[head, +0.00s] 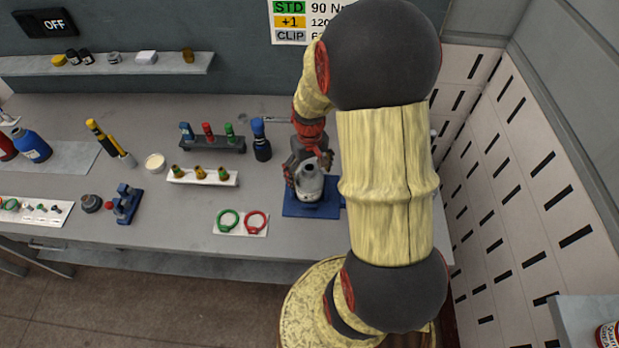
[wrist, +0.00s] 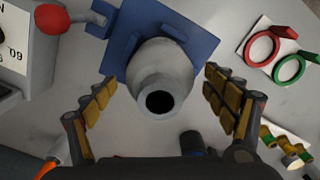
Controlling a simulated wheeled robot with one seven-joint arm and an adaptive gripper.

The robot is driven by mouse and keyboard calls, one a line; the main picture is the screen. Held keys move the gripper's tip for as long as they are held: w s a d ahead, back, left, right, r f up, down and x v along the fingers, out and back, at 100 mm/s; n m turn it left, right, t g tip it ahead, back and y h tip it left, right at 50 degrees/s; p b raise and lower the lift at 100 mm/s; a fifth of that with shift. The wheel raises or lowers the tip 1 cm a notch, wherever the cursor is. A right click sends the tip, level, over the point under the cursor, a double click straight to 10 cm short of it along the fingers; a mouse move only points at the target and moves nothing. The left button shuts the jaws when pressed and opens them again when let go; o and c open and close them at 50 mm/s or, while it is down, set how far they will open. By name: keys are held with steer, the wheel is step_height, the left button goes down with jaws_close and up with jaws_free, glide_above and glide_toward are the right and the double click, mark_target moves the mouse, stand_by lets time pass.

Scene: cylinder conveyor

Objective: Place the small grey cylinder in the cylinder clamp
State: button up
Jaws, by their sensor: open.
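A small grey cylinder (wrist: 163,72) with a narrowed neck and a dark round opening stands upright at a blue clamp base (wrist: 190,38). In the head view the grey cylinder (head: 312,182) shows in front of my gripper, over the blue base (head: 300,211). My gripper (wrist: 160,82) is open, with one finger on each side of the cylinder and a visible gap on both sides. In the head view my gripper (head: 308,165) is partly hidden. A lever with a red ball (wrist: 50,18) shows left of the base. How the cylinder's bottom sits is hidden.
A red ring (head: 256,221) and a green ring (head: 228,219) lie on a white plate beside the blue base. A rack with coloured pieces (head: 202,177) and a dark bottle (head: 261,140) stand close by. A white dial box (wrist: 25,50) is at the wrist view's left.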

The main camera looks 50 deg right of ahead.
step_height(320, 180, up, 9)
steer(key=a+r+n+t+p, duration=0.1)
steer(key=a+r+n+t, duration=0.1)
steer(key=a+r, duration=1)
steer(key=s+a+r+n+t, duration=0.1)
steer(key=s+a+r, duration=0.2)
steer(key=s+a, duration=0.1)
steer(key=s+a+r+t, duration=0.2)
steer(key=s+a+r, duration=0.1)
steer(key=a, duration=0.3)
steer(key=shift+s+a+r+n+t, duration=0.3)
steer(key=shift+s+a+n, duration=0.05)
steer(key=shift+a+n, duration=0.05)
